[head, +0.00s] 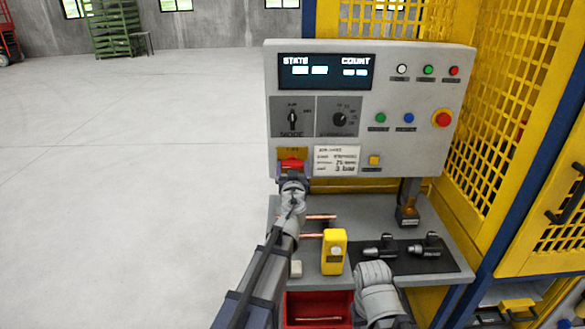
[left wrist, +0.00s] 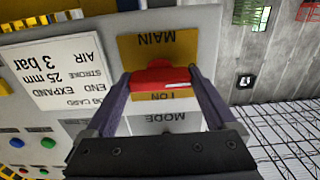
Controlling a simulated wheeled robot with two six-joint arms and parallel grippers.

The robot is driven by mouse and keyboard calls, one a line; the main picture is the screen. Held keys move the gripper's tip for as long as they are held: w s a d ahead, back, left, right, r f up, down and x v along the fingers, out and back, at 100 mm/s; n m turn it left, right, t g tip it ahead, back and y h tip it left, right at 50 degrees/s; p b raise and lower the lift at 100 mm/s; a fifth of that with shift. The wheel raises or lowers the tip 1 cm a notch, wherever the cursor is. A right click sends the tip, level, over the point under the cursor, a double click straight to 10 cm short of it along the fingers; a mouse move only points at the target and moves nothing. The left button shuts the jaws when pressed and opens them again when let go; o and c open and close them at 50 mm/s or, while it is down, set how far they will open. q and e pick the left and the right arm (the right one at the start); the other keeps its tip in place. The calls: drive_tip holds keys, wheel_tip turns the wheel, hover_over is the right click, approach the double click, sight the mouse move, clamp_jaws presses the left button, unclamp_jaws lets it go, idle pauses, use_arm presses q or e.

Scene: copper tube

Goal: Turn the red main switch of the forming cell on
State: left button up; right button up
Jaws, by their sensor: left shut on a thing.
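The red main switch (head: 291,165) sits on a yellow plate at the lower left of the grey control panel (head: 400,88). In the left wrist view the red switch handle (left wrist: 160,77) lies between the two fingers of my left gripper (left wrist: 163,80), in front of the yellow plate (left wrist: 146,48) marked MAIN. My left gripper (head: 292,176) is shut on the handle, with a finger on each side. The handle's far side is partly hidden by the fingers. My right arm shows at the bottom of the head view, but I cannot make out its fingertips.
A grey shelf (head: 448,259) below the panel holds copper tubes (head: 320,217), a yellow device (head: 334,252) and dark tools on a black mat (head: 437,264). A red bin (head: 301,309) is below. Yellow mesh guarding (head: 510,90) stands right; the floor left is clear.

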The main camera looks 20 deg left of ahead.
use_arm(q)
drive_tip(key=shift+m, duration=0.3)
drive_tip(key=m, duration=0.3)
drive_tip(key=shift+m, duration=0.4)
drive_tip(key=m, duration=0.4)
drive_tip(key=shift+m, duration=0.3)
drive_tip(key=m, duration=0.4)
drive_tip(key=shift+m, duration=2.4)
drive_tip(key=o, duration=1.1)
drive_tip(key=shift+c, duration=0.2)
drive_tip(key=shift+s, duration=0.1)
